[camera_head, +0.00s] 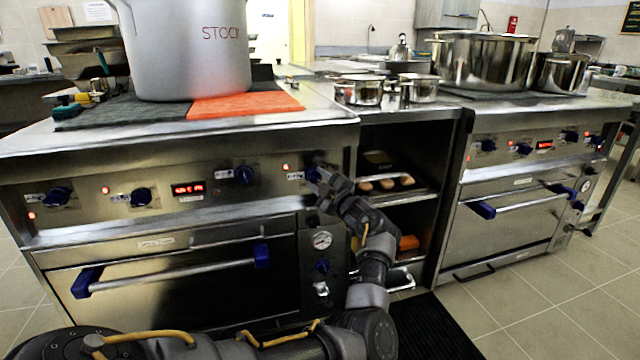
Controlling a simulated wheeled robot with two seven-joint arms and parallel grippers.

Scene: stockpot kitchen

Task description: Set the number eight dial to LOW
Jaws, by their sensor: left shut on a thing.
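My left gripper (323,180) is at the front panel of the left stove, shut on the rightmost blue dial (312,174) of that panel. The gripper covers much of this dial, so its pointer is hidden. A small label and a lit red lamp sit just left of it, but the label is too small to read, so I cannot tell the dial's number. My right gripper is not in view.
Other blue dials (244,175) line the left stove's panel. An oven handle (175,272) juts out below. A large STOCK pot (185,50) and an orange mat (243,105) are on top. Open shelves (440,150) and a second stove (510,225) stand to the right.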

